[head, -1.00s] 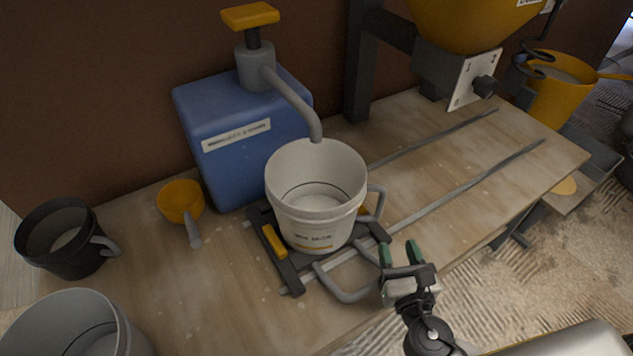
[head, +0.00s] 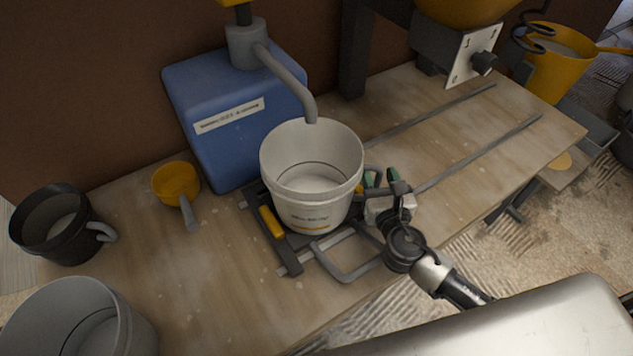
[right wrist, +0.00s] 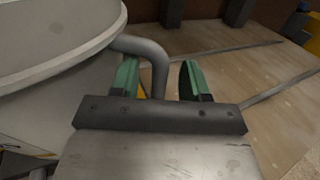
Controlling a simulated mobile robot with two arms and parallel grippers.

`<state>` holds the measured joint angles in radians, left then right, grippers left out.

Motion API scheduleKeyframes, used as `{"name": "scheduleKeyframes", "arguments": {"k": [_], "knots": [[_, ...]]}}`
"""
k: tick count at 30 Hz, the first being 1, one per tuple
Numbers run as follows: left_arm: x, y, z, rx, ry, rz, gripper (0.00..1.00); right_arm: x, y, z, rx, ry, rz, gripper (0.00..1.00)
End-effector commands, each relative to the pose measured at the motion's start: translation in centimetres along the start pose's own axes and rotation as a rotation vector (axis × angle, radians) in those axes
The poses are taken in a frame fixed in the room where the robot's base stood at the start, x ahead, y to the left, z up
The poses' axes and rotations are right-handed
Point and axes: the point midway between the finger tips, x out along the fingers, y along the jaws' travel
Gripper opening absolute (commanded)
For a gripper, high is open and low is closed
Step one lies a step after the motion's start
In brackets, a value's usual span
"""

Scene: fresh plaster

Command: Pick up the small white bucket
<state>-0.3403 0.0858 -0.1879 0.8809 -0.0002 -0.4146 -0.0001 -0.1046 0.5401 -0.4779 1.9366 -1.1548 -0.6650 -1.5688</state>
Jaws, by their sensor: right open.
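The small white bucket (head: 310,187) stands upright on a dark sliding carriage (head: 286,254) under the spout of a blue dispenser. A grey handle sticks out on its right side. My right gripper (head: 379,178) is open at that handle, just right of the bucket. In the right wrist view the bucket (right wrist: 45,50) fills the left side. Its curved grey handle (right wrist: 150,55) shows between the two green fingertips of my right gripper (right wrist: 158,82). I cannot tell whether either finger touches it. My left gripper is not in view.
The blue dispenser (head: 225,130) stands behind the bucket, its spout (head: 295,92) over the bucket's rim. An orange scoop (head: 177,186), a black bucket (head: 57,226) and a larger pale bucket (head: 75,325) stand at left. Two rails cross the bench to the right.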

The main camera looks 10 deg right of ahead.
Motion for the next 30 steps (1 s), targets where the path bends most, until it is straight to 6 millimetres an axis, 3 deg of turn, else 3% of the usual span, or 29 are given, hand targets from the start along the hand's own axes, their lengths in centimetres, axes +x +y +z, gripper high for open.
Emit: {"name": "scheduleKeyframes", "arguments": {"k": [8,17,30], "knots": [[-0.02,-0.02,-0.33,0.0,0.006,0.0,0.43,0.47,0.03,-0.04,0.0,0.001,0.001,0.46],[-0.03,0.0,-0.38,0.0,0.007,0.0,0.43,0.44,0.03,-0.03,0.001,0.001,0.001,0.01],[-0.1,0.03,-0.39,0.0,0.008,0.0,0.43,0.42,0.02,0.15,0.002,-0.001,0.001,0.0]]}}
